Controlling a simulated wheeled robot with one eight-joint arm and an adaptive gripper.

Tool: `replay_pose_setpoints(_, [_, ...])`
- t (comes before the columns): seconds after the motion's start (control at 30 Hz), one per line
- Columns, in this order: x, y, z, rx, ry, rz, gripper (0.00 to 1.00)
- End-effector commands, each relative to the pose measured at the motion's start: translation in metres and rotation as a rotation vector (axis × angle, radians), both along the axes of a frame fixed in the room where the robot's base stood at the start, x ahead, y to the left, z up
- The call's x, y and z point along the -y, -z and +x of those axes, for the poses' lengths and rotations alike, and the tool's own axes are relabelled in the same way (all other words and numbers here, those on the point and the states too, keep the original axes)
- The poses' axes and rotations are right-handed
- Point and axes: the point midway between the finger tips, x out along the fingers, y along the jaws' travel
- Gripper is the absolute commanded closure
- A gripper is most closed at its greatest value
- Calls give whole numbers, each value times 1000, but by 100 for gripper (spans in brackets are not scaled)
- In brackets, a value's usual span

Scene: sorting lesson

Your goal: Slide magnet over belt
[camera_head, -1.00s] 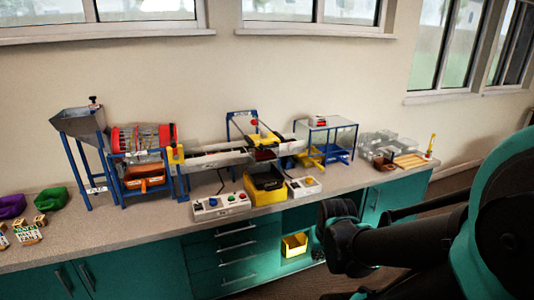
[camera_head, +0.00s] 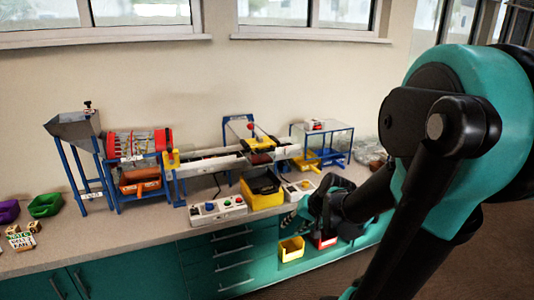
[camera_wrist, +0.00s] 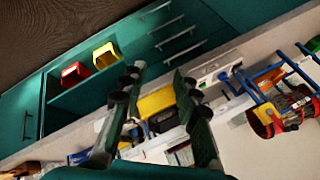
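The magnet unit appears to be the yellow and black block (camera_head: 260,143) with a red knob, on a blue-framed rail (camera_head: 238,128) crossing the conveyor in the head view. The grey belt conveyor (camera_head: 212,163) runs below and to its left. My gripper (camera_head: 302,212) is low in front of the counter, right of and below the magnet, well apart from it. In the wrist view my gripper (camera_wrist: 158,82) has its two fingers spread with nothing held between them. The magnet cannot be made out clearly in the wrist view.
A yellow bin (camera_head: 265,196) stands before the conveyor, between two control boxes (camera_head: 218,210) (camera_head: 298,190). A red drum machine (camera_head: 138,145) is left; a clear case on a blue frame (camera_head: 330,140) is right. Yellow (camera_head: 291,250) and red (camera_head: 325,240) bins sit in an open shelf below.

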Motion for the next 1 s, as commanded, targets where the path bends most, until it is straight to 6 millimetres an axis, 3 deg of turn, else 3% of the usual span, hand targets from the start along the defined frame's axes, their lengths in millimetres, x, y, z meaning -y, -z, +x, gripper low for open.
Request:
replay_pose_setpoints(0.03, [-2, -14, 28, 15, 48, 99, 69])
replay_pose_setpoints(0.2, [1, -68, 113, 76, 186, 445, 69])
replay_pose_setpoints(0.4, [32, -124, 187, 149, 306, 774, 69])
replay_pose_setpoints(0.5, [47, -140, 206, 173, 337, 871, 69])
replay_pose_setpoints(0.67, [54, -150, 219, 188, 355, 932, 69])
replay_pose_setpoints(1.0, [20, -140, 256, 186, 350, 933, 69])
